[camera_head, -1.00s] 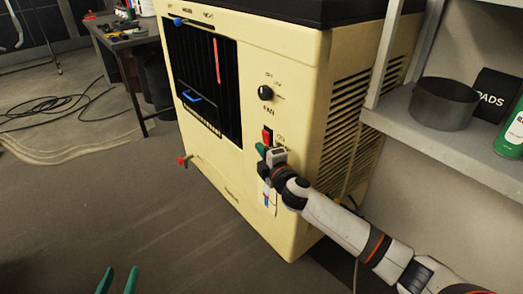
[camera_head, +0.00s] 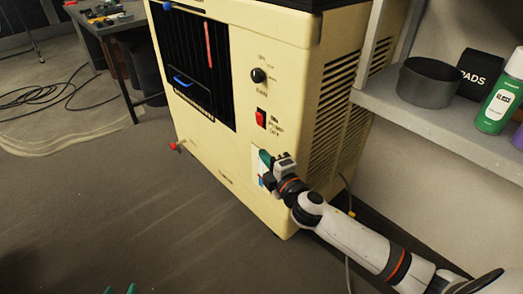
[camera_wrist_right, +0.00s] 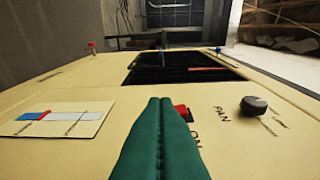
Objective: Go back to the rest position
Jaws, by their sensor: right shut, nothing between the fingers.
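My right gripper (camera_head: 265,160) is in front of the cream cooler cabinet (camera_head: 245,150), just below the red pump switch (camera_head: 261,118). In the right wrist view its green fingers (camera_wrist_right: 161,102) are pressed together with nothing between them, and they partly cover the red switch (camera_wrist_right: 181,113). A gap to the panel cannot be judged. Only the green fingertips of my left gripper (camera_head: 120,290) show at the bottom edge, apart and empty.
The black fan knob (camera_head: 259,75) sits above the switch. A grey shelf (camera_head: 440,128) with a dark round pan (camera_head: 430,81) and a green bottle (camera_head: 498,105) stands at right. A workbench (camera_head: 105,28) is at the back left. The floor at left is mostly clear, with a black cable (camera_head: 50,95).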

